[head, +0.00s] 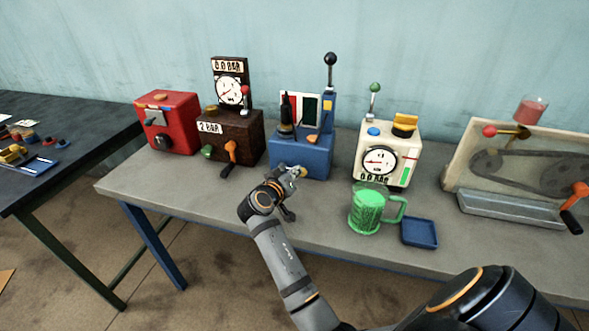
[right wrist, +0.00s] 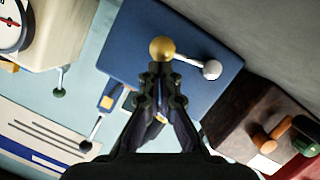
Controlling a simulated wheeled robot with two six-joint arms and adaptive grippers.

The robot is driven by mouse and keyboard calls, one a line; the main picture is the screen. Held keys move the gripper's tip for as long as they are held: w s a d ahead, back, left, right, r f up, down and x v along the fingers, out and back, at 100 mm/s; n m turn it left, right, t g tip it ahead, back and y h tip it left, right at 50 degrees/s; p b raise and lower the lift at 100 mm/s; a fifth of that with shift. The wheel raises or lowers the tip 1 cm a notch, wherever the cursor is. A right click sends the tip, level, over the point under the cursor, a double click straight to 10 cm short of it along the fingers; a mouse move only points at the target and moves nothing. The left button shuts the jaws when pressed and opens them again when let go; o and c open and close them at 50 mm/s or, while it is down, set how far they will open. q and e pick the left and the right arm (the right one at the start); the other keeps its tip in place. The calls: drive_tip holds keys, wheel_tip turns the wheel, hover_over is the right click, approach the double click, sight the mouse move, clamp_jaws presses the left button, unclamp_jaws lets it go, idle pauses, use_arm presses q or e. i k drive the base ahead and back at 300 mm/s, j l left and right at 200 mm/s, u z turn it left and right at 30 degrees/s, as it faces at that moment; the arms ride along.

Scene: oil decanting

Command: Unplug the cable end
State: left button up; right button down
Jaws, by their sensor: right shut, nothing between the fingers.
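A blue machine box (head: 301,160) stands at the middle of the table with a black-knobbed lever and a black cylinder on it. In the right wrist view its blue face (right wrist: 185,25) carries a gold ball (right wrist: 162,49) and a silver ball (right wrist: 212,69) joined by a short rod. I cannot make out a cable, nor tell whether these balls are the cable end. My right gripper (head: 297,172) is in front of the box's lower face. In the wrist view its fingertips (right wrist: 161,72) are shut and empty, beside the gold ball; contact is unclear. My left gripper is not in view.
Left of the box stand a brown gauge box (head: 236,138) with an orange crank and a red box (head: 168,122). To the right are a cream gauge machine (head: 388,152), a green mug (head: 367,209) and a blue tray (head: 419,233). The table front at left (head: 150,190) is clear.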

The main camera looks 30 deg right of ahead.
sight(285, 123)
drive_tip(key=k+j, duration=0.15)
drive_tip(key=j, duration=0.2)
drive_tip(key=k+j, duration=0.1)
drive_tip(key=j, duration=0.2)
drive_tip(key=k+j, duration=0.15)
drive_tip(key=j, duration=0.2)
drive_tip(key=k+j+z, duration=0.1)
drive_tip(key=j, duration=0.2)
